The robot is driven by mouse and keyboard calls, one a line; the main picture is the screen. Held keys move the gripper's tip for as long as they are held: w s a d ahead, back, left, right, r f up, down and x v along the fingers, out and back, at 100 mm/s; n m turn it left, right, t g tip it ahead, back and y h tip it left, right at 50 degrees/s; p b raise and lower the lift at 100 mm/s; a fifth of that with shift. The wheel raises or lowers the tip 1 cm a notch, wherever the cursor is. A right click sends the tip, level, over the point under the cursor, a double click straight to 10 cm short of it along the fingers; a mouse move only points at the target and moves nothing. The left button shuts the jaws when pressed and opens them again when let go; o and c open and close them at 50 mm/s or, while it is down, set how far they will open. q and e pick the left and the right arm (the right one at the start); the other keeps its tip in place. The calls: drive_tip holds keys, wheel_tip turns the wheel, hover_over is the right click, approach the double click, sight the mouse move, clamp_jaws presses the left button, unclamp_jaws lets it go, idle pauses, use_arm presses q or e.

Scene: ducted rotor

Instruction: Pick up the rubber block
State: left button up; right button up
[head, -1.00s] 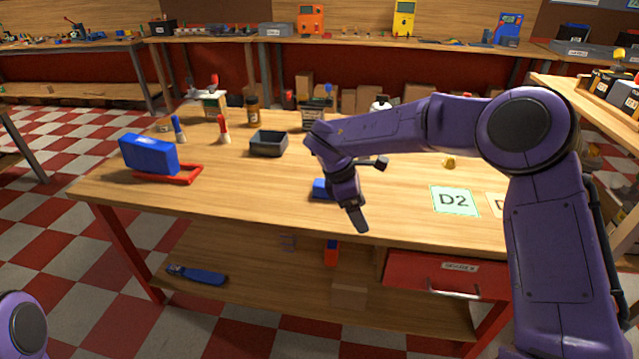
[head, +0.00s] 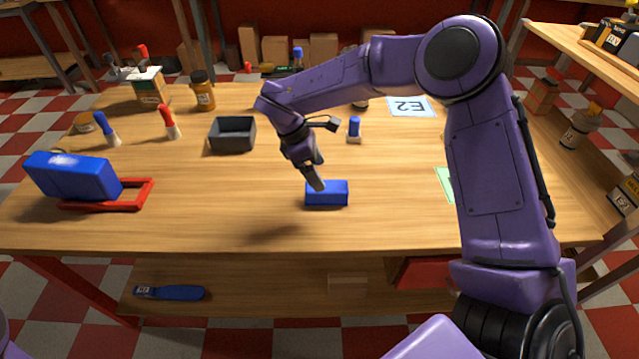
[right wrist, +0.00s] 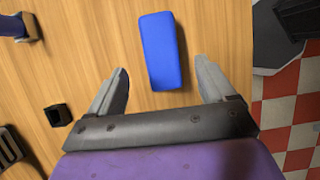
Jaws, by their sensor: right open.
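The rubber block, which I take to be the small plain blue block (head: 330,196), lies flat on the wooden table near its front edge. In the right wrist view the blue block (right wrist: 163,50) lies lengthwise ahead of the jaws, roughly centred between them. My right gripper (head: 315,183) is above the block, with a fingertip overlapping the block's back left edge in the head view. In the right wrist view the right gripper (right wrist: 163,75) is open and empty, a finger to each side. My left gripper is out of view.
A larger blue block (head: 72,176) rests with a red frame (head: 135,196) at the table's left. A dark open bin (head: 232,135) and a blue-topped piece (head: 354,128) stand further back. The table around the block is mostly clear.

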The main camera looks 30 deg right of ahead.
sight(327, 192)
drive_tip(key=shift+s+d+f, duration=0.2)
drive_tip(key=shift+s+f, duration=0.1)
drive_tip(key=shift+s, duration=0.2)
drive_tip(key=shift+s+d+f, duration=0.15)
drive_tip(key=shift+s+f, duration=0.1)
drive_tip(key=shift+s, duration=0.2)
drive_tip(key=f, duration=0.1)
drive_tip(key=f+p, duration=0.1)
drive_tip(key=f, duration=0.1)
drive_tip(key=w+d+f+p, duration=0.1)
drive_tip(key=f, duration=0.1)
drive_tip(key=shift+s+d+f, duration=0.1)
drive_tip(key=shift+d+f, duration=0.1)
drive_tip(key=shift+f, duration=0.1)
drive_tip(key=shift+s+r, duration=0.1)
drive_tip(key=shift+s, duration=0.2)
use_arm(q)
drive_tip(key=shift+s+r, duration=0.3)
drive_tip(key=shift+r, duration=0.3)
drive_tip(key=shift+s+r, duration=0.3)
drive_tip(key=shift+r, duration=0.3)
use_arm(e)
drive_tip(key=shift+w, duration=0.1)
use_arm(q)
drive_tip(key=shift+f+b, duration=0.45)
use_arm(e)
drive_tip(key=shift+f, duration=0.3)
